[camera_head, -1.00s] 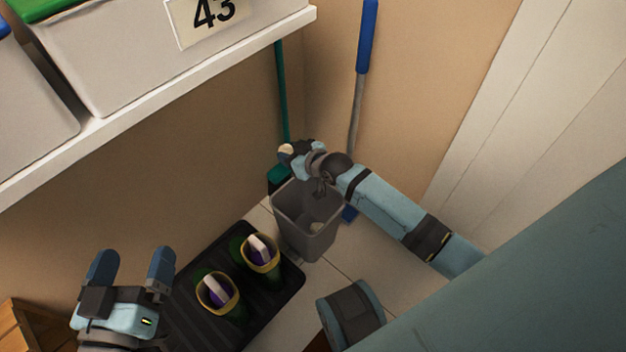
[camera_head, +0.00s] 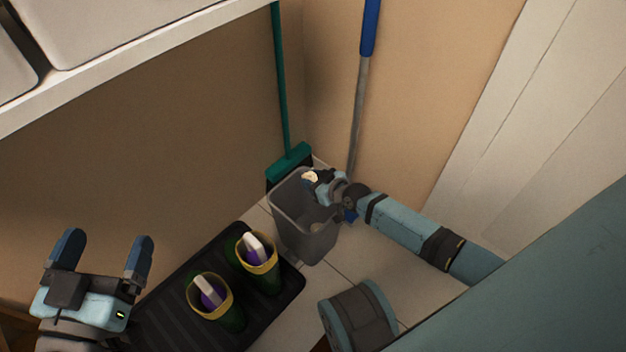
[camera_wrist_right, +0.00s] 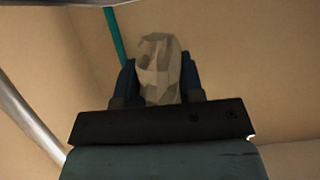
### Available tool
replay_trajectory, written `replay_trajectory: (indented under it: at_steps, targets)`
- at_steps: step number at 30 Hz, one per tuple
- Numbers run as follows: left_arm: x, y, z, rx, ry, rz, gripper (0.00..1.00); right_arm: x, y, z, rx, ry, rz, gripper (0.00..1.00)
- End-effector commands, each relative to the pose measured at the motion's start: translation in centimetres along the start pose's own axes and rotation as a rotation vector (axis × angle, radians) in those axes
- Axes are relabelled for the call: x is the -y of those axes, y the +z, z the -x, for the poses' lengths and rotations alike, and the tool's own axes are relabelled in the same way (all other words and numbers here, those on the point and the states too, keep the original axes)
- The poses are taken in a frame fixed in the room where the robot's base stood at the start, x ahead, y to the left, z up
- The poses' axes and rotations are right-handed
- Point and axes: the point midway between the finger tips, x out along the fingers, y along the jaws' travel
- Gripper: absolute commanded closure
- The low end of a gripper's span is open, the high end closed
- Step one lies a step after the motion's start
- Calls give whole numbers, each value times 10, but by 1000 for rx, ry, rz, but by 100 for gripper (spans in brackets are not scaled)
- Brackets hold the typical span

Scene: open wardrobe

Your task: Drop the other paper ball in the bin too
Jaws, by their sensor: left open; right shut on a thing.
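A grey bin (camera_head: 304,238) stands on the floor in the corner, in the middle of the head view. My right gripper (camera_head: 312,180) is at the bin's upper right rim, over its opening. It is shut on a crumpled, pale paper ball (camera_head: 309,175). In the right wrist view the ball (camera_wrist_right: 159,68) sits between the two dark fingers. The bin does not show in that view. A pale thing in the bin is partly visible, too small to make out. My left gripper (camera_head: 103,258) is open and empty at the lower left.
A black tray (camera_head: 165,318) holds two green boots (camera_head: 259,263) left of the bin. A green broom (camera_head: 281,90) and a blue-handled pole (camera_head: 361,90) lean in the corner behind the bin. A white shelf (camera_head: 120,66) with boxes runs along the upper left.

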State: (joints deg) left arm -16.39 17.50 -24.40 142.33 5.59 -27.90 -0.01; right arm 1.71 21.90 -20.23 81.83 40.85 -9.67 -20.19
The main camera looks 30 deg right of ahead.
Motion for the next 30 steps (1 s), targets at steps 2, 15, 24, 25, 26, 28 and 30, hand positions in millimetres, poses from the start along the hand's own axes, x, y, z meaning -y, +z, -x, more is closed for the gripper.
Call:
replay_trajectory:
  at_steps: [2,15,24,25,26,28,30]
  targets:
    - [2,1,-1,-14,-1,-26,8,0,6,-2,0,0,0,87]
    - [3,-1,-1,-22,-1,-42,8,0,5,-2,0,0,0,40]
    - [3,-2,-2,-22,-1,-41,8,0,5,-2,0,0,0,35]
    - [3,-3,-2,-21,-1,-40,8,0,5,0,1,0,0,35]
    - [3,-4,-2,-21,0,-38,8,0,5,2,1,0,0,35]
    - [3,-7,-2,-17,2,-29,8,0,4,9,2,0,0,35]
    - [2,-12,-2,-8,5,-10,8,0,3,20,3,0,-1,35]
